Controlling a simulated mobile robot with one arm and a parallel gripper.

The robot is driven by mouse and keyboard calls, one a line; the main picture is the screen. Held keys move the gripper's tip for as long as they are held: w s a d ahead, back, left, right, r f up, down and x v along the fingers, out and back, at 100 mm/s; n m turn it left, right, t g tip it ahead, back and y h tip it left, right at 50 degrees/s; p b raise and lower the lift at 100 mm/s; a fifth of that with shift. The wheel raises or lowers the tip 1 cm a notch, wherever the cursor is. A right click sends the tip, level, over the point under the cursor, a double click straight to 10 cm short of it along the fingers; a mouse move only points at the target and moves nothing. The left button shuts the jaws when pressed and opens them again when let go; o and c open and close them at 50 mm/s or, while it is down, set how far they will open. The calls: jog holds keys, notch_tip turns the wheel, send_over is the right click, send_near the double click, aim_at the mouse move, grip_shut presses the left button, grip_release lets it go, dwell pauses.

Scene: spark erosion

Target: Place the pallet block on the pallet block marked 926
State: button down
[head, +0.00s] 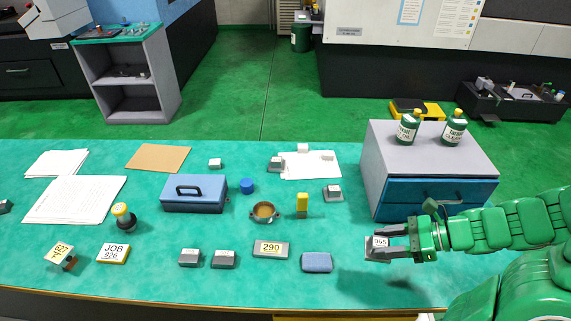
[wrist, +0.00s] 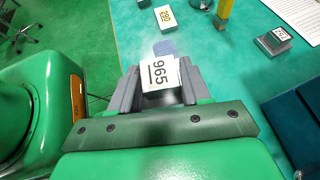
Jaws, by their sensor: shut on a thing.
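My gripper (head: 384,247) is shut on a grey pallet block (head: 377,242) with a white label reading 965, at the right front of the table. The label also shows between the fingers in the wrist view (wrist: 160,73). The block's lower part is partly hidden by the fingers. A flat block (head: 113,252) with yellow sides and a white top reading JOB 926 lies at the left front of the table. It is far to the left of my gripper, and its top is bare.
Beside it is a tilted block (head: 60,254) marked 427. Between it and my gripper are two small grey blocks, a block (head: 270,249) marked 290 and a blue pad (head: 316,262). Behind stand a stamp (head: 124,217), toolbox (head: 194,193) and bowl (head: 264,211). A drawer cabinet (head: 431,157) stands behind my gripper.

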jog(key=w+a+r+m+t, duration=0.1)
jog(key=w+a, duration=0.3)
jog(key=w, duration=0.5)
jog(key=w+a, duration=0.4)
jog(key=w, duration=0.4)
jog(key=w+a+r+m+t+h, duration=0.1)
jog(key=w+a+r, duration=0.1)
jog(key=w+a, duration=0.5)
jog(key=w+a+r+m+t, duration=0.1)
jog(key=w+a+r, duration=0.1)
jog(key=w+a, duration=0.55)
send_over(280, 160)
jog(key=shift+s+d+f, duration=0.1)
jog(key=shift+f, duration=2.45)
jog(key=shift+s+f, duration=0.1)
jog(key=shift+f, duration=2.45)
jog(key=shift+w+f, duration=0.15)
jog(key=shift+f, duration=1.45)
jog(key=shift+f, duration=0.1)
